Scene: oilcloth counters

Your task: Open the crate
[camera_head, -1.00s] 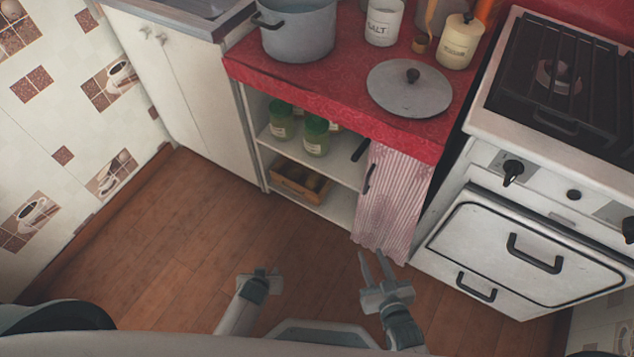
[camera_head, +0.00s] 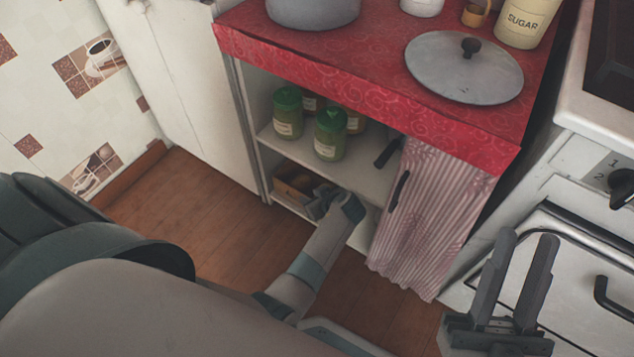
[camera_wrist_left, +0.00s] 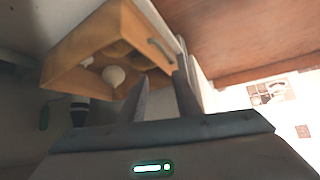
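The small wooden crate (camera_head: 284,190) sits on the bottom shelf of the open cabinet, partly hidden by my left gripper (camera_head: 318,203) in the head view. In the left wrist view the crate (camera_wrist_left: 75,73) shows round items inside, one pale, and a dark handle (camera_wrist_left: 161,52) on its front. My left gripper (camera_wrist_left: 160,80) is open, its two fingers apart close to the handle. I cannot tell whether they touch it. My right gripper (camera_head: 520,250) is open and empty, in front of the stove.
Green-lidded jars (camera_head: 330,135) stand on the shelf above the crate. A striped curtain (camera_head: 425,220) hangs at the right of the opening. A pot lid (camera_head: 450,75) and a sugar canister (camera_head: 527,22) are on the red countertop (camera_head: 350,70). The wooden floor (camera_head: 190,215) in front is clear.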

